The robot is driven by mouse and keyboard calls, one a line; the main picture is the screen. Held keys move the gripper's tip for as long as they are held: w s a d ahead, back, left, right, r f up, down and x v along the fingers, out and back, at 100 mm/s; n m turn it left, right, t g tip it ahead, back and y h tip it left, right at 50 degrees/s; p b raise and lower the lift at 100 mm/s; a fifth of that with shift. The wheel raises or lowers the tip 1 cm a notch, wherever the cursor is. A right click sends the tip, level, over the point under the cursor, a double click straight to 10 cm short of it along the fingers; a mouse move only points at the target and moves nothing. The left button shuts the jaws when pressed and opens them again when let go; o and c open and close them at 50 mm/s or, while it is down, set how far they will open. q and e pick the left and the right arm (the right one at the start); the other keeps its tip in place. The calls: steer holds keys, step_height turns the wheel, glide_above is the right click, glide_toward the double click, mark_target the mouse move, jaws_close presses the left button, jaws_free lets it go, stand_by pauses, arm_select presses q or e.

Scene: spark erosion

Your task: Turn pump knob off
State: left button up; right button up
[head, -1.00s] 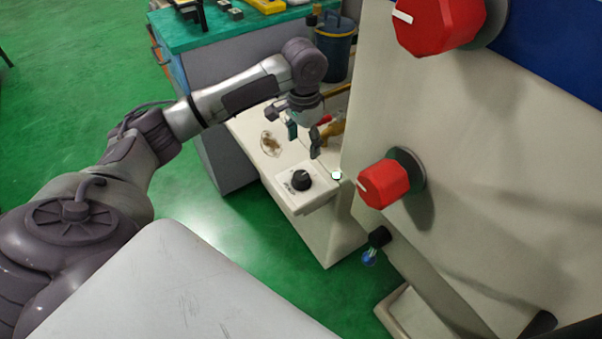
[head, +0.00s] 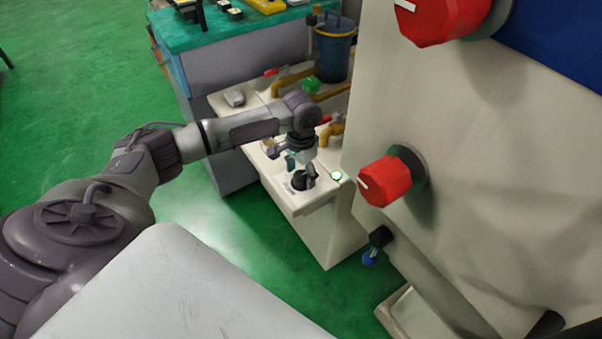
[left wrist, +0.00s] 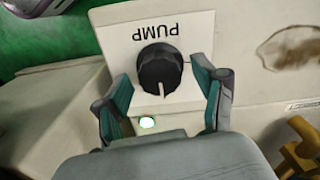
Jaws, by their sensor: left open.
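The black pump knob (left wrist: 160,70) sits on a white plate marked PUMP (left wrist: 185,28) in the left wrist view, with its white pointer line toward the bottom of that picture. A lit light (left wrist: 148,122) lies just below it there. My left gripper (left wrist: 168,90) is open, with one finger on each side of the knob and gaps still showing. In the head view my left gripper (head: 300,172) is right over the knob (head: 298,183) and partly hides it. My right gripper is in neither view.
A tall white cabinet panel with red knobs (head: 385,182) stands close on the right. Behind the pump box are yellow pipes (head: 290,80) with red handles, a blue bucket (head: 335,52) and a green-topped bench (head: 215,32). Green floor is clear at left.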

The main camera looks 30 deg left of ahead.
arm_select(q)
steer(key=shift+f, duration=0.1)
steer(key=c, duration=1.1)
steer(key=shift+p, duration=0.45)
steer(key=shift+c, duration=0.2)
steer(key=n+p, duration=0.2)
steer(key=p, duration=0.1)
steer(key=r+n+p, duration=0.1)
steer(key=n+p, duration=0.1)
steer(key=p, duration=0.2)
steer(key=shift+d+p, duration=0.1)
steer(key=shift+p, duration=0.2)
steer(key=n+p, duration=0.6)
steer(key=p, duration=0.1)
steer(key=shift+f+n, duration=0.2)
steer(key=shift+n, duration=0.1)
steer(key=n+p, duration=0.3)
steer(key=shift+f+n, duration=0.1)
steer(key=shift+n, duration=0.2)
steer(key=shift+f+n+p, duration=0.1)
steer(key=shift+n+p, duration=0.85)
steer(key=shift+n, duration=0.85)
steer(key=shift+w, duration=0.1)
